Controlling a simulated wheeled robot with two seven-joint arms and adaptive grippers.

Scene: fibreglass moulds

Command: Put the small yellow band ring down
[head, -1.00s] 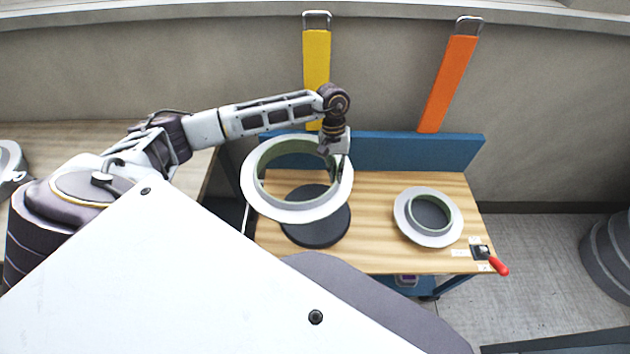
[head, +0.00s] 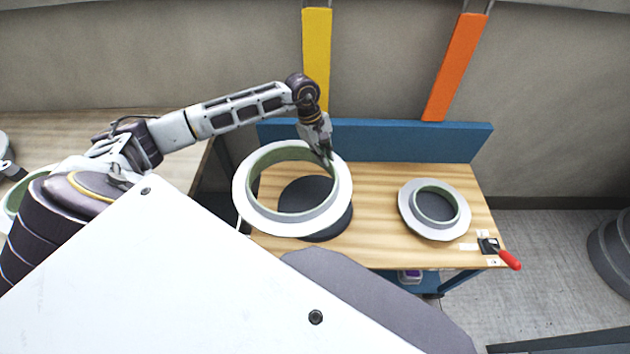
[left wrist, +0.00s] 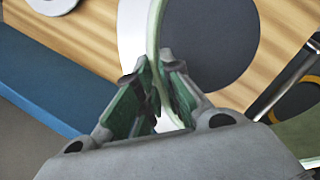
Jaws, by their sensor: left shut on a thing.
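My left gripper (head: 325,156) is shut on the far right part of the wall of a large pale flanged ring (head: 243,200), green on its inside. In the left wrist view the fingers (left wrist: 156,82) pinch the ring's thin pale green wall (left wrist: 154,45). The ring appears above a dark round disc (head: 338,228), offset to its left; I cannot tell whether it touches anything. No yellow band shows on it. A smaller flanged ring (head: 412,218) lies on the right of the wooden tabletop (head: 385,185). My right gripper is not in view.
A blue board (head: 400,141) edges the table's back. A red-handled clamp (head: 509,259) sits at the front right corner. Bare wood lies between the two rings.

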